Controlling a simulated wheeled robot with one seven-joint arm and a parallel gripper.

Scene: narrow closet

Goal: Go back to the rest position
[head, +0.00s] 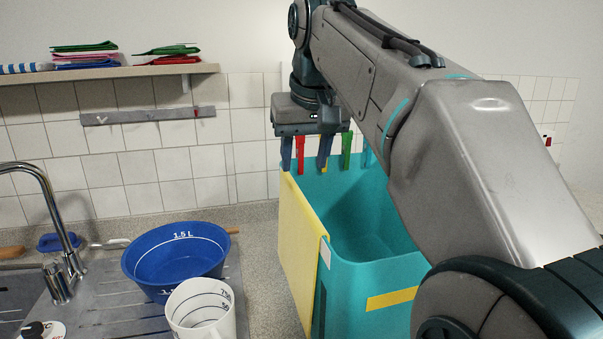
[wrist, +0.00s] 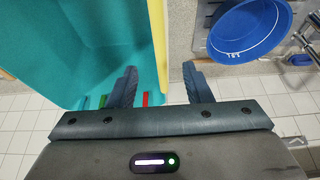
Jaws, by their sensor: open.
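My gripper (head: 306,156) is open and empty, with its two dark fingers pointing down. It hangs above the far left part of a teal bin (head: 372,272). In the wrist view, my gripper (wrist: 160,72) has its fingers spread, with the yellow edge (wrist: 161,38) of the bin's left side between and beyond them. Nothing is held. My arm crosses the right half of the head view and hides part of the bin.
A yellow sheet (head: 297,245) covers the bin's left side. Left of it stand a blue bowl (head: 178,262) and white measuring jug (head: 203,312), near a tap (head: 62,230). Red and green strips (head: 346,150) show behind my gripper. A shelf (head: 110,74) holds folded cloths.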

